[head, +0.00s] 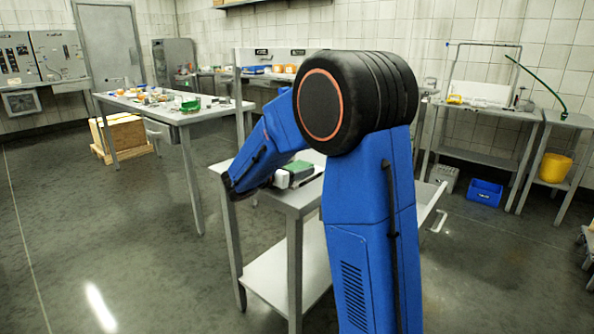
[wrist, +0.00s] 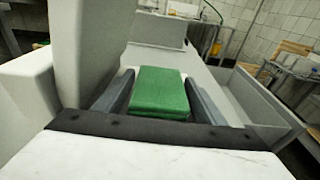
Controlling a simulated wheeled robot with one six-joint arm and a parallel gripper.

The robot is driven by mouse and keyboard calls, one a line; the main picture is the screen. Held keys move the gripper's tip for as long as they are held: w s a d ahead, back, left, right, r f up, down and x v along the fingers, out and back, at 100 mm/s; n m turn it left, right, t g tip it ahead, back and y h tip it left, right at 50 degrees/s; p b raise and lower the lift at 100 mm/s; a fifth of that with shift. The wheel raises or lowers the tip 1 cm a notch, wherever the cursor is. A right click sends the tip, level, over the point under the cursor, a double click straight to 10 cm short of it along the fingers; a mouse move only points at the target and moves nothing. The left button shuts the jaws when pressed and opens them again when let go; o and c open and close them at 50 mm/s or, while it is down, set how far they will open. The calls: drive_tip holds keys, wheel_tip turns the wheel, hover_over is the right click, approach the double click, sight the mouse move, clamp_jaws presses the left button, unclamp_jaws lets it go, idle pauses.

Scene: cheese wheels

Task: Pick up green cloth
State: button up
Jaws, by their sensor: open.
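The green cloth (wrist: 160,92) is a folded, flat-topped block. In the wrist view it lies between the two grey fingers of my gripper (wrist: 160,82), one finger on each side. The fingers stand apart; I cannot tell whether either touches the cloth. In the head view the green cloth (head: 300,170) shows on the grey cart (head: 300,203), just beyond my blue arm. The gripper is mostly hidden there behind the arm.
A long table (head: 178,115) with many small items stands at the back left. A blue bin (head: 485,192) is on the floor at the right, near a yellow bucket (head: 556,167) on a low shelf. The floor left of the cart is open.

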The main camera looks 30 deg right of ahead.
sight(300, 167)
drive_tip(key=c, duration=0.9)
drive_tip(key=shift+s+r, duration=0.1)
drive_tip(key=shift+r, duration=0.05)
drive_tip(key=shift+s+d+r, duration=0.1)
drive_tip(key=shift+r, duration=0.25)
drive_tip(key=r, duration=0.6)
drive_tip(key=shift+s+d+r, duration=0.1)
drive_tip(key=shift+s, duration=0.25)
drive_tip(key=s+d, duration=0.3)
drive_tip(key=s, duration=0.6)
drive_tip(key=s+d, duration=0.3)
drive_tip(key=s, duration=0.5)
drive_tip(key=shift+s+d, duration=0.2)
drive_tip(key=shift+s, duration=0.2)
